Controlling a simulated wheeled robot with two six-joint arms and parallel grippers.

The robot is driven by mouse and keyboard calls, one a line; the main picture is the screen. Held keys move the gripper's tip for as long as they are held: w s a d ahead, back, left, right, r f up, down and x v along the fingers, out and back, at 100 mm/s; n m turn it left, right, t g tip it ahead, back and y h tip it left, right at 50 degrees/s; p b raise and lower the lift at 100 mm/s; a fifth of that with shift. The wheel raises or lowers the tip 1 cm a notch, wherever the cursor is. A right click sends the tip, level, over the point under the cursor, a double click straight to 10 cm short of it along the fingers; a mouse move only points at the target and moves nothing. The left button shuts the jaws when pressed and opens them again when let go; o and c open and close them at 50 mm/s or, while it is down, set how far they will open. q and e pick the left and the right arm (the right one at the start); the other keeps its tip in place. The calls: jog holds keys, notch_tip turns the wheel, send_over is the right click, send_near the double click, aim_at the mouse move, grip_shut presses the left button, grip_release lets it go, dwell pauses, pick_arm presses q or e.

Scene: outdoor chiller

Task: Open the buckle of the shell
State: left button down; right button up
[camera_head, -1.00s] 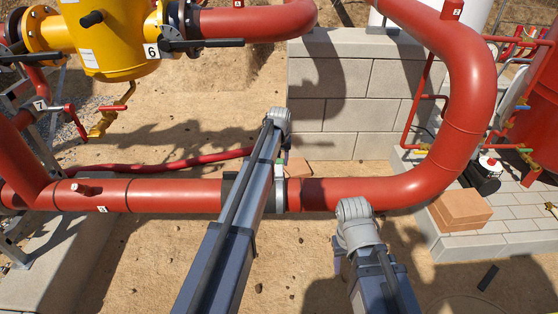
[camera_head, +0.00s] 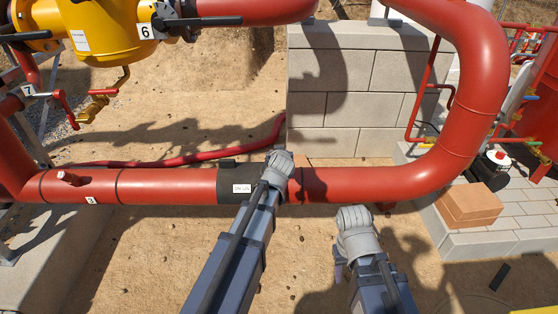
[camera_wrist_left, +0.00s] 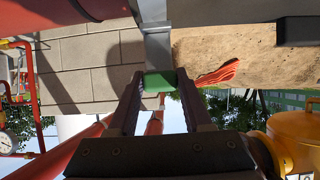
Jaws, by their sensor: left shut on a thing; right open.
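The shell (camera_head: 232,184) is a dark sleeve with a white label around the red pipe. My left arm crosses in front of its right end and hides that part in the head view. In the left wrist view, my left gripper (camera_wrist_left: 160,88) is shut on the green tip (camera_wrist_left: 160,80) of a grey metal strap or lever, which looks like the buckle (camera_wrist_left: 157,48). The buckle's latch state cannot be made out. My right gripper (camera_head: 338,263) shows only in small part beside its wrist, below the pipe, apart from the shell.
The red pipe (camera_head: 335,184) runs across and bends up at the right. A grey block wall (camera_head: 340,85) stands behind it. Bricks (camera_head: 468,205) lie on the paving at right. A yellow valve body (camera_head: 100,30) is at upper left. Sandy ground in front is open.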

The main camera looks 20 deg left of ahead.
pick_arm(q)
jog(key=shift+s+f+t+b, duration=0.4)
jog(key=shift+t+b, duration=0.2)
jog(key=shift+b, duration=0.45)
jog(key=shift+s+d+r+t+y+b, duration=0.1)
jog(key=shift+d+r+t+y+b, duration=0.1)
jog(key=shift+t+y+b, duration=0.15)
jog(key=shift+c, duration=1.6)
grip_release()
